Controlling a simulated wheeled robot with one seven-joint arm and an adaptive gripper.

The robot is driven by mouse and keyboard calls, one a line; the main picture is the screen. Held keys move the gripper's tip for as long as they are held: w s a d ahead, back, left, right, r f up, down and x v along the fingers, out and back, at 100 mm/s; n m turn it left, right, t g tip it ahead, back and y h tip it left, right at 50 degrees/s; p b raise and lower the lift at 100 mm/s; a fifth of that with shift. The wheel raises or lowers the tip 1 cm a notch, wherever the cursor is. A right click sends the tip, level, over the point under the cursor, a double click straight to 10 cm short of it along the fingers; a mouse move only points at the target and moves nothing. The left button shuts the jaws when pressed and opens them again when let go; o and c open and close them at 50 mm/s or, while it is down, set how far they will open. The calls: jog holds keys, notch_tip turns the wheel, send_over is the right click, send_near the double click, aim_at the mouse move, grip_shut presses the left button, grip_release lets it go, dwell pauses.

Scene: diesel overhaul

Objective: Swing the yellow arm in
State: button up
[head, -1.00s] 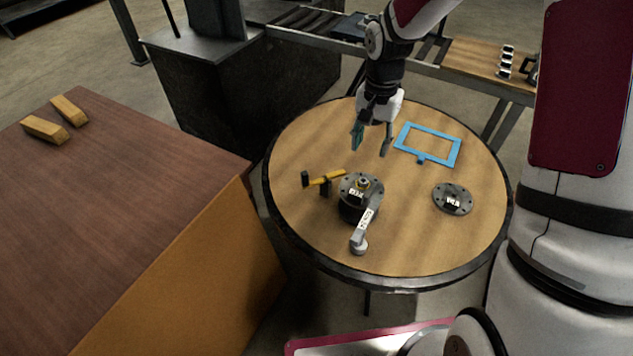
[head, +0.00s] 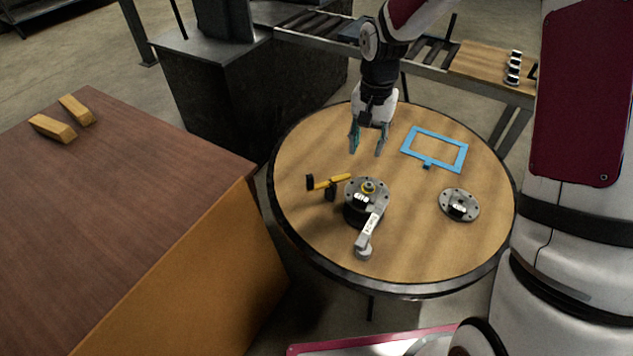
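The yellow arm (head: 330,182) is a short bar with dark end pieces on the round wooden table (head: 290,221). It lies just left of a dark round housing (head: 354,211) and points up and right toward it. The housing has a bolted grey top with a yellow ring (head: 369,187) and a grey lever (head: 370,232) reaching toward the front. My gripper (head: 367,152) hangs above the table behind the housing, fingers down and apart. It is open and empty, clear of the yellow arm.
A blue rectangular frame (head: 411,153) lies at the table's back right. A round bolted flange (head: 459,205) lies at the right. A brown bench (head: 130,190) with two wooden blocks (head: 52,128) stands left. A roller conveyor (head: 440,69) runs behind.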

aim_at(310, 176)
jog(key=w+a+f+n+b, duration=0.1)
jog(key=w+a+n+b, duration=0.25)
jog(key=a+n, duration=0.7)
jog(key=a+f, duration=0.1)
jog(key=f, duration=0.3)
jog(key=f+m+p, duration=0.1)
jog(key=f, duration=0.4)
jog(key=a+f+m, duration=0.1)
jog(key=f, duration=0.3)
jog(key=shift+w+a+f+p, duration=0.2)
jog(key=shift+a+f+p, duration=0.05)
jog(key=shift+a+p, duration=0.1)
jog(key=shift+d, duration=0.1)
grip_shut()
